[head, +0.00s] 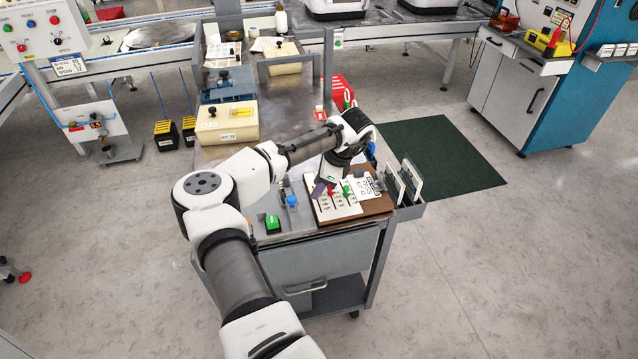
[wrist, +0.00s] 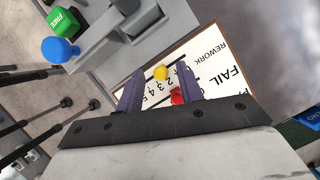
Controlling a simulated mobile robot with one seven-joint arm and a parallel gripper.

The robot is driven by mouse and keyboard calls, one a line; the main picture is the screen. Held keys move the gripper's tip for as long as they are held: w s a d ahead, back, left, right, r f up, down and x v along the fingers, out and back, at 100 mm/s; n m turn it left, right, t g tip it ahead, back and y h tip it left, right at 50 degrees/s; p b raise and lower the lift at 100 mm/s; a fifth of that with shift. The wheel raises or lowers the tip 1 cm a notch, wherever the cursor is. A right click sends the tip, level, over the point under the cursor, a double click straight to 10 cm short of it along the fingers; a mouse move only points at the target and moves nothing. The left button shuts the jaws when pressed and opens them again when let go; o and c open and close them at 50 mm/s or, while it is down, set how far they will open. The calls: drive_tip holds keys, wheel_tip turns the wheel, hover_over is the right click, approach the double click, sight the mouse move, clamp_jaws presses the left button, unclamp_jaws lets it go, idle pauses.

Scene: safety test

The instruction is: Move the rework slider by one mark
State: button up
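A white slider board (head: 335,208) with rows of numbers lies on the cart top. In the wrist view its labels read REWORK and FAIL, with a third label mostly hidden. A yellow knob (wrist: 161,73) sits on the track by the REWORK label. A red knob (wrist: 177,96) is on the FAIL row; it also shows in the head view (head: 331,191) beside a green knob (head: 346,189). My gripper (wrist: 159,72) is open over the board, its purple fingers on either side of the yellow knob in the picture. Contact cannot be told. The head view hides the yellow knob.
A green block marked FREE (wrist: 63,20) and a blue knob (wrist: 60,50) stand on the cart left of the board. A label card (head: 368,186) lies to its right, near a side rack of upright plates (head: 408,183). A cream box (head: 228,122) stands farther back.

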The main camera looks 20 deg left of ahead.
drive_tip(key=shift+r, duration=0.1)
drive_tip(key=b+v, duration=0.2)
drive_tip(key=v, duration=1.1)
drive_tip(key=shift+d+r, duration=0.15)
drive_tip(key=shift+r, duration=0.15)
